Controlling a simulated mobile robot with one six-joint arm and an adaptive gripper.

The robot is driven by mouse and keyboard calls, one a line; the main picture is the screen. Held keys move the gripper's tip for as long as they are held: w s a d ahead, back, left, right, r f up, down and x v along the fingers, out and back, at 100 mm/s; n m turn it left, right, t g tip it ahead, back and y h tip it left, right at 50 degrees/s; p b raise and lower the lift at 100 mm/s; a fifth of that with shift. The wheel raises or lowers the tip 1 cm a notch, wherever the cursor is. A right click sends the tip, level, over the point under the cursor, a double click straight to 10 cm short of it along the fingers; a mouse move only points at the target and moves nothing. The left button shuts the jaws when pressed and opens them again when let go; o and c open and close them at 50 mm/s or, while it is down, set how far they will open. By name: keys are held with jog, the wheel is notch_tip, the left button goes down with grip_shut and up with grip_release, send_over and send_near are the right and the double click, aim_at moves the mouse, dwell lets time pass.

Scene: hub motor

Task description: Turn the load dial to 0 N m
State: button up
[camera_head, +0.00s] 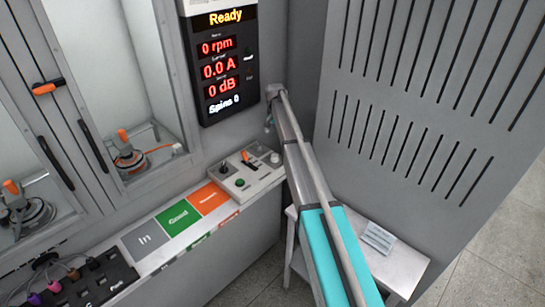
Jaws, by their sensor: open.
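The control box (242,190) sits on the ledge below the display, left of my arm. It carries a dark round knob (224,169), a lever with an orange part (250,160), a green button (239,183) and a pale knob (275,158) near my arm. The labels are too small to read, so I cannot tell which control is the load dial or its setting. My arm rises from the bottom right to beside the display. I cannot make out my gripper; its fingers do not show.
The display (222,70) reads Ready, 0 rpm, 0.0 A, 0 dB and Spins 0. A grey slotted cabinet (420,120) stands at right. Glass-fronted bays with motors (128,155) are at left. Grey, green (178,215) and orange labelled areas line the ledge. A small table (400,265) stands at lower right.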

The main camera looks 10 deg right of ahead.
aim_at(275, 155)
jog(key=shift+f+b, duration=6.55)
jog(key=shift+f, duration=0.15)
jog(key=c, duration=1.1)
jog(key=shift+a, duration=0.55)
jog(key=shift+d, duration=0.45)
grip_shut()
jog(key=shift+w+d, duration=0.1)
jog(key=shift+d, duration=0.1)
jog(key=o, duration=1.1)
grip_release()
